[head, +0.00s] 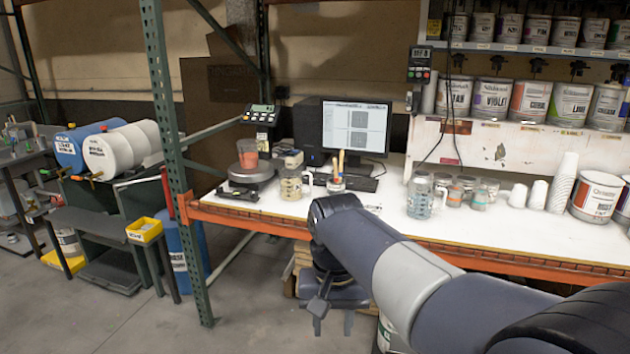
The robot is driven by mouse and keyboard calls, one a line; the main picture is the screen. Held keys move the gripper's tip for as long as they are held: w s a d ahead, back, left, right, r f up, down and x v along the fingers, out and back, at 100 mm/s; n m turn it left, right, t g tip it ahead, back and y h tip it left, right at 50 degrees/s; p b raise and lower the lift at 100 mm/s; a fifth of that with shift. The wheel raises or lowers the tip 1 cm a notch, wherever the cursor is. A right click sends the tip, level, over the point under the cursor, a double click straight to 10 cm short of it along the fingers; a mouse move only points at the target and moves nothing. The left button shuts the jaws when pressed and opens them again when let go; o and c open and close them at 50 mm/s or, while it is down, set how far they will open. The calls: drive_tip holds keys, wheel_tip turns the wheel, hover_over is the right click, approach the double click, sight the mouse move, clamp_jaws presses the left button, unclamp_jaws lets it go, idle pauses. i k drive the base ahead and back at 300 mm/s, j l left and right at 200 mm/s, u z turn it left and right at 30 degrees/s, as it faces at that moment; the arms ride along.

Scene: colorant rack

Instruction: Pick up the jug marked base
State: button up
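Several jugs stand on the white bench, and their markings are too small to read, so I cannot tell which one is marked base. A clear jug with bluish stains (419,197) stands right of the keyboard. A jug with yellowish stains (290,186) stands left of the keyboard. A container with red contents (247,153) sits on the scale. My gripper (333,323) hangs below my arm's far end, in front of the bench edge and lower than the bench top. Its two fingers look apart, with nothing between them. It is away from all the jugs.
The bench has an orange front beam (470,253). A green upright post (170,150) stands at its left. Smaller stained cups (480,198), white cup stacks (563,183) and a paint can (596,195) stand on the right. A monitor (356,127) is behind. Floor is clear at lower left.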

sight(290, 175)
drive_tip(key=i+j+z, duration=0.1)
drive_tip(key=i+j, duration=0.15)
drive_tip(key=i, duration=0.35)
drive_tip(key=i+j+z, duration=0.1)
drive_tip(key=i+j, duration=0.15)
drive_tip(key=i, duration=0.35)
drive_tip(key=i+j+z, duration=0.1)
drive_tip(key=i+j, duration=0.25)
drive_tip(key=i, duration=0.25)
drive_tip(key=i+j+z, duration=0.1)
drive_tip(key=i+j, duration=0.25)
drive_tip(key=i, duration=0.2)
drive_tip(key=i+j+z, duration=0.1)
drive_tip(key=i+j, duration=0.35)
drive_tip(key=i, duration=0.1)
